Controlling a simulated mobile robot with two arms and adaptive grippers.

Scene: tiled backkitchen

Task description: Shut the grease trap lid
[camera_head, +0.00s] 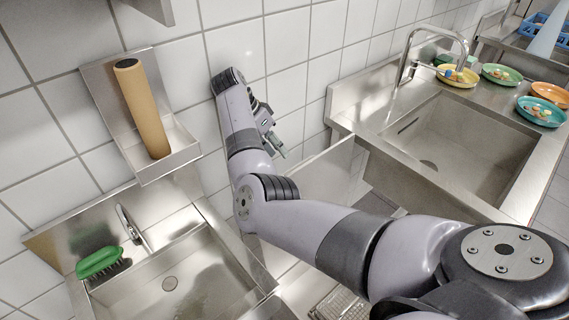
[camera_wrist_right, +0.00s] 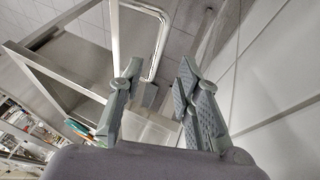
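The grease trap lid appears to be the flat metal panel (camera_head: 325,172) standing raised in the gap between the two sinks. My right arm crosses in front of its lower left part, so its hinge is hidden. My right gripper (camera_head: 273,135) is close to the tiled wall, to the left of the panel's top edge and apart from it. In the right wrist view, the gripper (camera_wrist_right: 158,68) has its two fingers spread with nothing held between them. A pale panel beyond the fingers may be the lid, but I cannot be sure. My left gripper is in neither view.
A large steel sink (camera_head: 455,145) with a tap stands right, with plates of food, such as the teal plate (camera_head: 541,111), on its edge. A small basin (camera_head: 175,280) with a green brush (camera_head: 99,262) is at left. A wall holder carries a tan roll (camera_head: 142,108).

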